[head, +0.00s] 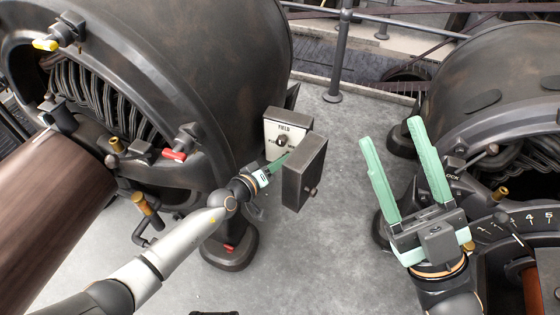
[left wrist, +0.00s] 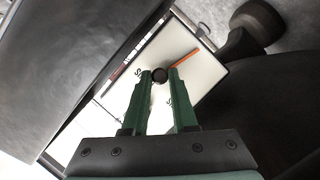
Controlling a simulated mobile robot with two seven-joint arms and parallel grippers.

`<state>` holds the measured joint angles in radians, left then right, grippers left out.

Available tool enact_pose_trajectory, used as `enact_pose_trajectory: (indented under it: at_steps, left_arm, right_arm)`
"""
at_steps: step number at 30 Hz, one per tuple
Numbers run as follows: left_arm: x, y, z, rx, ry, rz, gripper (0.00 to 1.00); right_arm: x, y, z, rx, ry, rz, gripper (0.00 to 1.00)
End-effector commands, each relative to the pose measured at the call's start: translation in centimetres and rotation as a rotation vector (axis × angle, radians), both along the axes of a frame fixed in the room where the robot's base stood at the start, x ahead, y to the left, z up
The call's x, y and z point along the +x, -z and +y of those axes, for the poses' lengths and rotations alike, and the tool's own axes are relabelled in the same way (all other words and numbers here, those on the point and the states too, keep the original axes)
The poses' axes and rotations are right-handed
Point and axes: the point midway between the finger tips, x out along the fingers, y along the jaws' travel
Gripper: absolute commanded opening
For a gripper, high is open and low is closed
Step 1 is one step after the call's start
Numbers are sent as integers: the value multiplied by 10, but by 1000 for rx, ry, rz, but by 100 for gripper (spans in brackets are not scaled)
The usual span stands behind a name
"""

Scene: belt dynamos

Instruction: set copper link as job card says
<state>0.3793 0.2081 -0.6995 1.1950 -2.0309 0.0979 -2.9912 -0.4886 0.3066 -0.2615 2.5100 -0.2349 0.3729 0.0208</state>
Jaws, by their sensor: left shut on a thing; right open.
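A small box with a white face (head: 272,130) marked FIELD stands beside the left dynamo, its dark cover (head: 306,172) swung open. My left gripper (head: 283,160) reaches to this face. In the left wrist view its green fingers (left wrist: 160,78) are shut on a small dark round knob (left wrist: 160,74) in front of the white panel (left wrist: 150,50). An orange bar (left wrist: 186,60) shows beside the knob. My right gripper (head: 396,132) is open and empty, fingers pointing up the picture, in front of the right dynamo.
The large left dynamo (head: 185,70) and the right dynamo (head: 500,75) flank a grey floor aisle (head: 335,230). A railing (head: 340,50) crosses the back. A red-tipped handle (head: 175,155) and brass knobs stand out from the left machine. A numbered scale (head: 535,217) shows at right.

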Motion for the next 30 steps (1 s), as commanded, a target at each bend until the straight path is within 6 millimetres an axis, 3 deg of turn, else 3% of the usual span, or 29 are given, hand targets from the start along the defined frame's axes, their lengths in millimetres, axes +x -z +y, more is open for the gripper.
enact_pose_trajectory:
  at_steps: [3, 30]
  left_arm:
    - [0, 0, 0, 0, 0, 0, 0]
    - [0, 0, 0, 0, 1, 1, 0]
  right_arm:
    - [0, 0, 0, 2, 0, -1, 56]
    - [0, 0, 0, 3, 1, 0, 56]
